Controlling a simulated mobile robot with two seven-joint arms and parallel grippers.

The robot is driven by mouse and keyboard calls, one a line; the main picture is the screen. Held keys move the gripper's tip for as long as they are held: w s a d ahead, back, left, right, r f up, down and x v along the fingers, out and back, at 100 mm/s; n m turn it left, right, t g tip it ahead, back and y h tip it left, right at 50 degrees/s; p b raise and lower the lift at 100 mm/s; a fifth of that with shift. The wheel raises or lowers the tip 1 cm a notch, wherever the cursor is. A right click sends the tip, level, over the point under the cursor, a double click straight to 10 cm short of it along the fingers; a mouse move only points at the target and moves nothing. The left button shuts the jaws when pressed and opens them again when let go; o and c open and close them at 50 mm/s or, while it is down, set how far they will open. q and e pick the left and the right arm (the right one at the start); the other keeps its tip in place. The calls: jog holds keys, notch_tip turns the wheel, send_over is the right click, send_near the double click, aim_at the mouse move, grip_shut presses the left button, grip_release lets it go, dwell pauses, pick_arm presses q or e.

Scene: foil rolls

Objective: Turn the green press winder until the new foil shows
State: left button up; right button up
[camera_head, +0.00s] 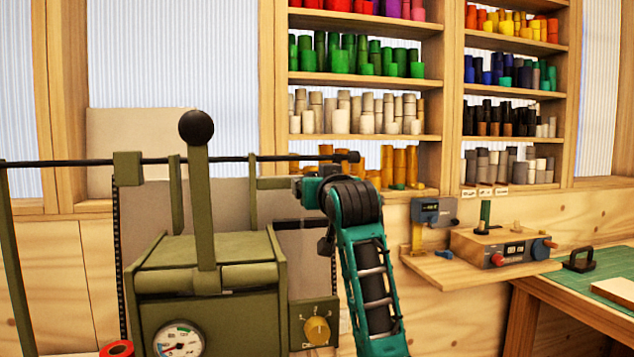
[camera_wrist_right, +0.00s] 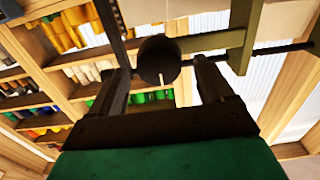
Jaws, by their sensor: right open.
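The olive-green press (camera_head: 210,255) stands at left in the head view, with an upright lever topped by a black ball and a dial gauge on its front. A round black knob with a white mark (camera_wrist_right: 158,60), which looks like the winder, shows in the right wrist view. My right gripper (camera_wrist_right: 164,70) is open, with one finger on each side of the knob in that view. I cannot tell whether they touch it. In the head view my right gripper (camera_head: 311,190) is by the press's right side, and the arm hides the knob. My left gripper is not in view. I cannot make out the foil clearly.
A long dark rod (camera_head: 90,162) crosses above the press. Shelves of coloured foil rolls (camera_head: 360,55) fill the back wall. A small control box (camera_head: 505,247) sits on a wooden ledge at right, beside a green cutting mat (camera_head: 605,270). A red roll (camera_head: 117,348) lies at lower left.

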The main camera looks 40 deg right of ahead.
jog(key=shift+x, duration=0.75)
jog(key=c, duration=1)
jog(key=shift+m, duration=0.3)
jog(key=shift+s+d+f+m, duration=0.1)
jog(key=shift+m, duration=3.1)
jog(key=shift+d+f+m, duration=0.1)
jog(key=shift+f+m, duration=0.05)
jog(key=shift+m, duration=3.05)
jog(key=shift+s+d+f+m, duration=0.1)
jog(key=shift+m, duration=3.1)
